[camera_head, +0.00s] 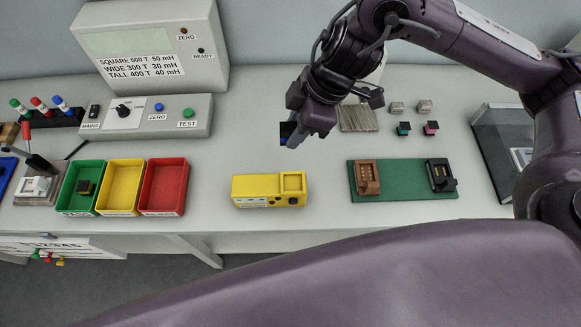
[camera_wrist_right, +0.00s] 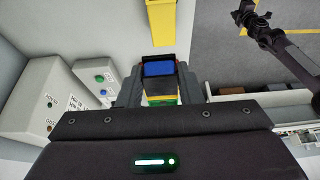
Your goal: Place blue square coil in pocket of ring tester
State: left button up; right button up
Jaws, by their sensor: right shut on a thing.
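My right gripper (camera_head: 291,137) is shut on the blue square coil (camera_head: 286,130), held above the bench behind the yellow tester. In the right wrist view the blue top of the coil (camera_wrist_right: 158,69) shows between the fingers (camera_wrist_right: 159,88). The yellow box that looks like the ring tester (camera_head: 258,203) lies on the bench below and nearer, with a square pocket at its right end. A yellow body (camera_wrist_right: 160,22) also shows ahead in the right wrist view. A dark arm (camera_wrist_right: 272,38), apparently my left, shows there; its fingers are unclear.
Green (camera_head: 70,203), yellow (camera_head: 112,207) and red (camera_head: 150,207) bins stand left of the tester. A green board (camera_head: 405,193) with two sockets lies right. Teal (camera_head: 403,129) and pink (camera_head: 431,128) coils stand behind it. A grey meter (camera_head: 150,135) is back left. Bench around the tester is clear.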

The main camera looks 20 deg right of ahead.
jog(key=f+b, duration=0.1)
jog(key=f, duration=0.3)
jog(key=f+b, duration=0.1)
jog(key=f, duration=0.4)
jog(key=f+b, duration=0.1)
jog(key=f, duration=0.4)
jog(key=shift+s, duration=0.4)
jog(key=shift+f, duration=0.2)
notch_tip(320, 180, down, 3)
jog(key=shift+f+b, duration=0.15)
jog(key=shift+b, duration=0.45)
jog(key=shift+f, duration=0.25)
pick_arm(q)
jog(key=f, duration=0.1)
jog(key=s+f, duration=0.1)
jog(key=f, duration=0.2)
jog(key=shift+s+f, duration=0.25)
jog(key=shift+s, duration=0.15)
pick_arm(e)
jog(key=shift+s+d, duration=0.1)
jog(key=shift+s, duration=0.05)
jog(key=shift+c, duration=0.4)
jog(key=o, duration=1)
jog(key=shift+o, duration=0.2)
